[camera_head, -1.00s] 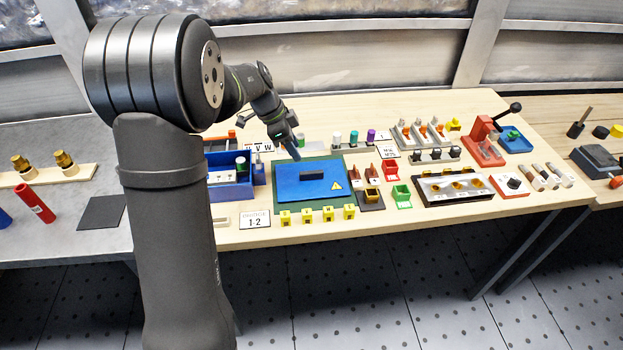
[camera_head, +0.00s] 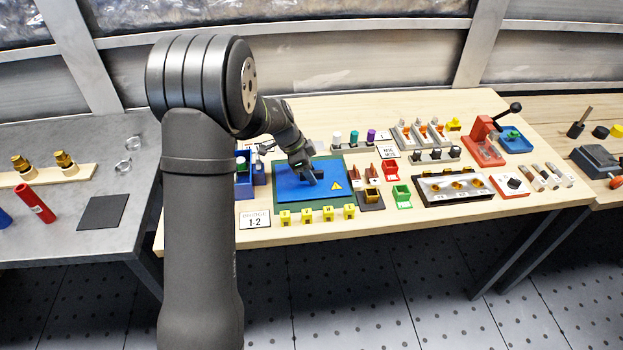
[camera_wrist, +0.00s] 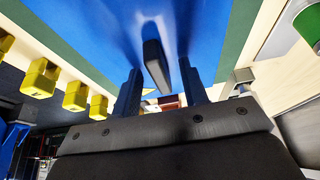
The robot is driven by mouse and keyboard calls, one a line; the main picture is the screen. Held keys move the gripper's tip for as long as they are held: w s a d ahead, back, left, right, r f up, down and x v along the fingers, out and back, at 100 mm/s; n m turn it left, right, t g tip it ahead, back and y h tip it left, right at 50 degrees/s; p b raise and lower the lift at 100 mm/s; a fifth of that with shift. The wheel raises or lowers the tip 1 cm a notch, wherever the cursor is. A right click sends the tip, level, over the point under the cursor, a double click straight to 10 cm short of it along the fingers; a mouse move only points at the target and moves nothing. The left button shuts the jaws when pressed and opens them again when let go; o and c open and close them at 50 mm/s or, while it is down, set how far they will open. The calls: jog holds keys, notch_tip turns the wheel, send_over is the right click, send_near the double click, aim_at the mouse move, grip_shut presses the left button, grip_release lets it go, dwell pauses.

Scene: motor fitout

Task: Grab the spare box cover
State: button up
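The box cover (camera_head: 297,194) is a flat blue plate with a yellow warning triangle. It lies on a green mat (camera_head: 327,209) on the wooden bench. Its dark handle (camera_wrist: 156,66) stands up from the blue surface in the wrist view. My gripper (camera_head: 311,178) is down at the cover, over the handle. In the wrist view my gripper (camera_wrist: 161,88) has its two fingers apart, one on each side of the handle, with a gap to each. In the head view the gripper hides much of the handle.
Several yellow blocks (camera_head: 307,215) stand along the mat's front edge. A blue bin (camera_head: 243,178) stands left of the cover, partly hidden by my arm. Red holders (camera_head: 389,171) and a green one (camera_head: 401,195) stand to the right.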

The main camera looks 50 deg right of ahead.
grip_shut()
jog(key=shift+r, duration=0.15)
